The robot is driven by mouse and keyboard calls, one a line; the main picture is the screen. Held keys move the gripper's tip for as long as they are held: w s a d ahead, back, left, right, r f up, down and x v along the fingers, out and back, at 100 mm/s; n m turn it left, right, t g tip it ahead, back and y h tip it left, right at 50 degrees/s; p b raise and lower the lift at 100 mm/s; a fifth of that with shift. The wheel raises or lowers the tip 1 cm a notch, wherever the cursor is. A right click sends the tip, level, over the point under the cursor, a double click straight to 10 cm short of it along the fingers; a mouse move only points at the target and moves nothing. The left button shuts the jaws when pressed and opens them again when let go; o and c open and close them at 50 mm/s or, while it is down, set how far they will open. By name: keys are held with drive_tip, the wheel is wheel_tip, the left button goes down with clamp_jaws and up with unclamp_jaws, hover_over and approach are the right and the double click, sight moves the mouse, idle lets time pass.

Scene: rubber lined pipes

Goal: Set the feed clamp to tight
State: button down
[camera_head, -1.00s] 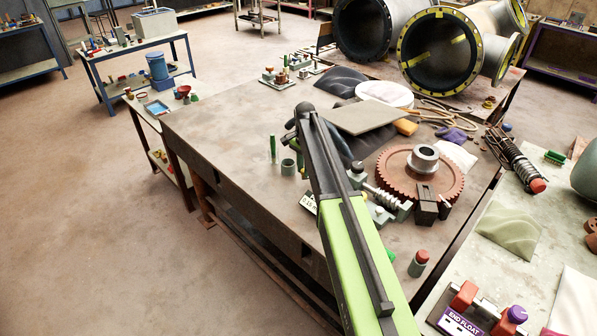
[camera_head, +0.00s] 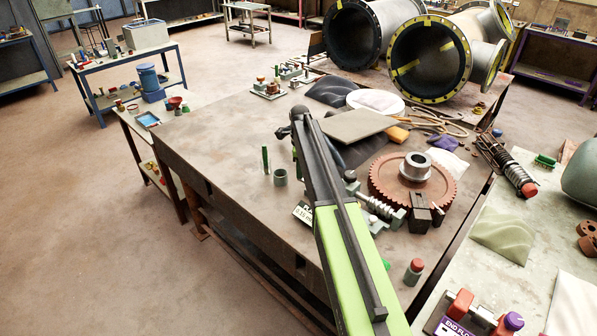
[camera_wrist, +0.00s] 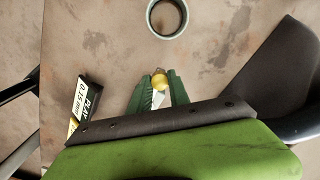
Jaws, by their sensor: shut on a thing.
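In the wrist view my gripper (camera_wrist: 159,84) has dark green fingers, close together over the brown bench top. They are shut on a small yellow-topped piece (camera_wrist: 159,82) with a pale wedge-shaped part below it. In the head view my arm hides the fingers and the held piece. No part is marked as the feed clamp, and I cannot tell whether the held piece belongs to it. A black-and-white label reading "PLAY 0.15 mm" (camera_wrist: 86,103) lies left of my gripper; it also shows in the head view (camera_head: 303,213).
A grey-green open cup (camera_head: 280,177) and a green upright cylinder (camera_head: 266,158) stand left of my arm. A large red-brown gear (camera_head: 385,182) with a worm shaft is to the right. A grey plate (camera_head: 358,125) lies behind. The bench's left part (camera_head: 215,135) is clear.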

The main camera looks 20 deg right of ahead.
drive_tip(key=shift+d+m, duration=0.35)
drive_tip(key=shift+m, duration=0.15)
drive_tip(key=c, duration=1.2)
unclamp_jaws()
drive_tip(key=shift+c, duration=0.2)
drive_tip(key=shift+w, duration=0.1)
drive_tip(key=shift+r+p, duration=0.45)
drive_tip(key=shift+p, duration=0.05)
wheel_tip(320, 180, up, 16)
drive_tip(key=p, duration=1.6)
drive_tip(key=shift+r, duration=0.25)
